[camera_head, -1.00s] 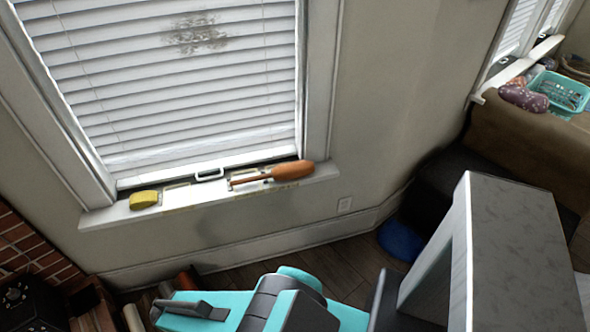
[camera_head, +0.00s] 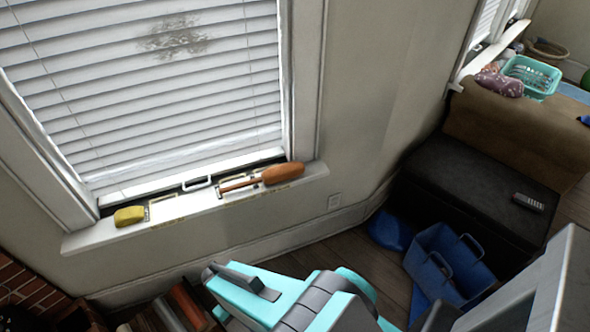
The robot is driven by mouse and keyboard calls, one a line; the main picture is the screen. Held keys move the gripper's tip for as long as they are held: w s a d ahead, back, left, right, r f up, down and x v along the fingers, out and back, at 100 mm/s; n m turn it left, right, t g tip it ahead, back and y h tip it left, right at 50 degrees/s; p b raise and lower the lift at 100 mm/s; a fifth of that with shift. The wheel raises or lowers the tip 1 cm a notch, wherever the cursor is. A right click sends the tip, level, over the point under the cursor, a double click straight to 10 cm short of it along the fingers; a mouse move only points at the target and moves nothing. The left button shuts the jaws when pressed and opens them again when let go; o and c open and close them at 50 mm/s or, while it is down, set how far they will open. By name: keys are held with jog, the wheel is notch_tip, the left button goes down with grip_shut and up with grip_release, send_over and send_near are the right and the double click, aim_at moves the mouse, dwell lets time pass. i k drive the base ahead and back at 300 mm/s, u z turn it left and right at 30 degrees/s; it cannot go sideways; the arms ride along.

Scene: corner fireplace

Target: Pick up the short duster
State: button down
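The short duster (camera_head: 283,174) lies on the white window sill (camera_head: 150,229), near its right end. Its orange-brown head points right and its thin brown handle points left. My gripper (camera_head: 216,276), at the end of my teal and dark grey arm, is in the lower middle of the view. It is below the sill in the picture and apart from the duster. The fingers do not show clearly enough to tell whether they are open.
A yellow sponge (camera_head: 129,216) sits on the sill's left part. White blinds (camera_head: 150,90) stand behind the sill. A dark chest (camera_head: 460,185) bears a remote (camera_head: 528,203); a blue caddy (camera_head: 445,263) stands on the floor before it. Brick (camera_head: 28,278) is at lower left.

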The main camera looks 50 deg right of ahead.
aim_at(283, 172)
jog(key=z, duration=1.1)
jog(key=k, duration=1)
jog(key=i, duration=0.9)
jog(key=z, duration=0.05)
